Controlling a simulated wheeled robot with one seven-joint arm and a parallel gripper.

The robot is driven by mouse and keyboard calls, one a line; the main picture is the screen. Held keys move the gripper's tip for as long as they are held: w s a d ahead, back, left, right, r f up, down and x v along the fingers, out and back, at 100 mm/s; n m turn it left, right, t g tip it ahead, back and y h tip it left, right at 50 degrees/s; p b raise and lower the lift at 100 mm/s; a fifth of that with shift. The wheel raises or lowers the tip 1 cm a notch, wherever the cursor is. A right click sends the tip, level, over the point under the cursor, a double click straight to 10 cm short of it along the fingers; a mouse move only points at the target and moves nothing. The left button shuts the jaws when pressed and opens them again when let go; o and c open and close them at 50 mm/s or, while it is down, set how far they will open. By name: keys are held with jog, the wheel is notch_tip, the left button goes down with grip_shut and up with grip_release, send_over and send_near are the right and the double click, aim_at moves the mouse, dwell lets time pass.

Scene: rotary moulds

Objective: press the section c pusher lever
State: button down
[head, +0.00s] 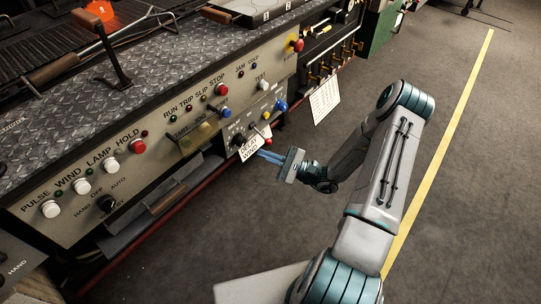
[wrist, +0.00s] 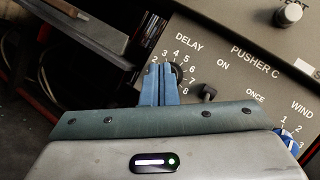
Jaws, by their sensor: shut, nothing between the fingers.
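The section C pusher lever (wrist: 209,92) is a small dark toggle in the wrist view. It stands below the words PUSHER C, between the labels ON and ONCE. My gripper (wrist: 160,70) has its blue fingers together with nothing between them. The fingertips are left of the lever, overlapping the delay dial (wrist: 178,73) in the picture; I cannot tell whether they touch it. In the head view my gripper (head: 262,154) is low at the panel's front, beside a white tag. The lever is too small to make out surely there.
A blue wind knob (wrist: 290,140) is right of the lever, and a pale round button (wrist: 290,14) is above right. In the head view the control panel (head: 160,162) carries several buttons and knobs. A white tag (head: 252,150) hangs close to my fingers. The floor right is clear.

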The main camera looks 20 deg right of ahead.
jog(key=w+d+f+m+t+h+b, duration=0.1)
jog(key=d+f+m+t+h, duration=0.2)
jog(key=f+m+t+h, duration=0.1)
jog(key=w+d+f+m+t+h+b, duration=0.1)
jog(key=d+f+m+t+h+b, duration=0.1)
jog(key=d+f+m+t+h, duration=0.2)
notch_tip(320, 180, down, 4)
jog(key=m+t, duration=0.2)
jog(key=t, duration=0.1)
jog(key=shift+w+d+f+h, duration=0.15)
jog(key=shift+w+h, duration=0.1)
jog(key=shift+h, duration=0.15)
jog(key=shift+w+b, duration=0.1)
jog(key=shift+b, duration=0.2)
jog(key=w+a+r+b, duration=0.3)
jog(key=w+a+r, duration=0.1)
jog(key=r, duration=0.3)
jog(key=shift+w, duration=0.25)
jog(key=shift+r, duration=0.1)
jog(key=shift+r+p, duration=0.15)
jog(key=shift+p, duration=0.15)
